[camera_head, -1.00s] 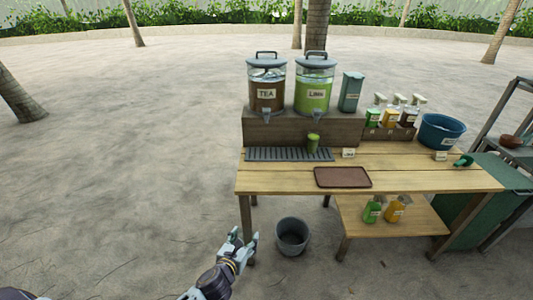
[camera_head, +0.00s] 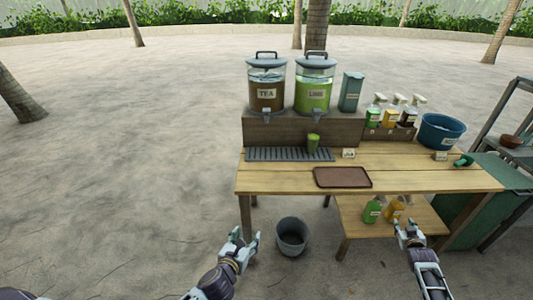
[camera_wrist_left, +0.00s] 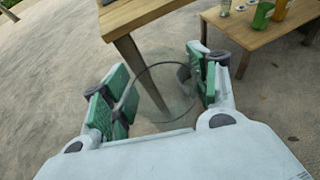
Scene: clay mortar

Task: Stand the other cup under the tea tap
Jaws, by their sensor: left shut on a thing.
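My left gripper (camera_head: 245,238) is in front of the table's left front leg, low and clear of the tabletop. In the left wrist view its green-padded fingers (camera_wrist_left: 160,92) are shut on a clear, see-through cup (camera_wrist_left: 150,68), whose thin round rim shows between them. The cup can hardly be made out in the head view. My right gripper (camera_head: 407,228) is open, in front of the lower shelf. The tea dispenser (camera_head: 266,90) has its tap (camera_head: 266,116) above the bare left part of the grey drip tray (camera_head: 275,154). A green cup (camera_head: 313,143) stands under the lime dispenser's tap (camera_head: 316,115).
A brown tray (camera_head: 342,177) lies on the wooden table (camera_head: 270,180). A grey bucket (camera_head: 292,236) stands on the sand beside my left gripper. Bottles (camera_head: 372,209) stand on the lower shelf. Pump bottles and a blue tub (camera_head: 441,131) are at the right.

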